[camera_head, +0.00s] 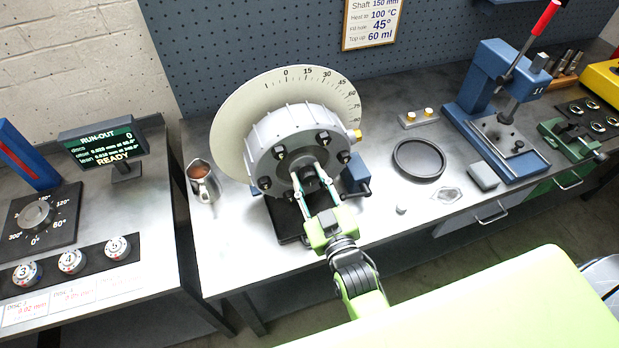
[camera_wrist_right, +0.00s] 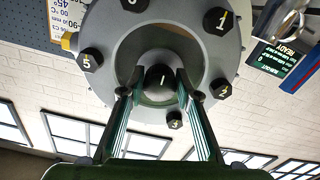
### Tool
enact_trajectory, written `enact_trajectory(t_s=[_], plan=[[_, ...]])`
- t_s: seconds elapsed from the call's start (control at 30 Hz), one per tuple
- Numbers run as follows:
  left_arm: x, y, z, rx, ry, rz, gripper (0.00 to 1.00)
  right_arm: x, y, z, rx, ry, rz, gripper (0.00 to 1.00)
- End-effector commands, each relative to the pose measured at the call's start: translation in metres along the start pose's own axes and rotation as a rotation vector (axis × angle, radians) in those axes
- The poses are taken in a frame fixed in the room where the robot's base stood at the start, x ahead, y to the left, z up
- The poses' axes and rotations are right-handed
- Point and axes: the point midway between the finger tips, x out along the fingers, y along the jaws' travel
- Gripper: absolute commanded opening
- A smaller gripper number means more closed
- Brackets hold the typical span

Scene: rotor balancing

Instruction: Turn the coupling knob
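The grey rotor (camera_head: 290,140) stands on the bench in front of a pale disc with a degree scale. The coupling knob at its centre is a round black knob (camera_wrist_right: 160,80) with a short white mark that looks upright in the right wrist view. My right gripper (camera_head: 312,176) reaches up to the hub from the front. In the right wrist view its two fingers (camera_wrist_right: 160,90) stand on either side of the knob, very close to it. I cannot tell whether they touch it. My left gripper is not in view.
Numbered black bolts (camera_wrist_right: 221,22) ring the knob, near my fingers. A metal jug (camera_head: 203,182) stands left of the rotor and a black ring (camera_head: 419,160) lies right of it. A blue press (camera_head: 500,110) stands farther right. The run-out display (camera_head: 103,145) reads READY.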

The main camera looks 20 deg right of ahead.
Motion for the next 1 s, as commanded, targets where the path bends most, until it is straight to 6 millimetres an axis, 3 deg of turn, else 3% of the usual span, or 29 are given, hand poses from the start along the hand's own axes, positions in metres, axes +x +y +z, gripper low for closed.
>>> enact_trajectory(t_s=[0.47, 1.0], plan=[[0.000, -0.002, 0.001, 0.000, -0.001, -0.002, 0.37, -0.005, 0.000, 0.001, -0.001, -0.002, -0.001, 0.45], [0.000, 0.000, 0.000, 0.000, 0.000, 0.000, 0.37, -0.098, -0.001, 0.001, -0.001, -0.004, -0.002, 0.45]])
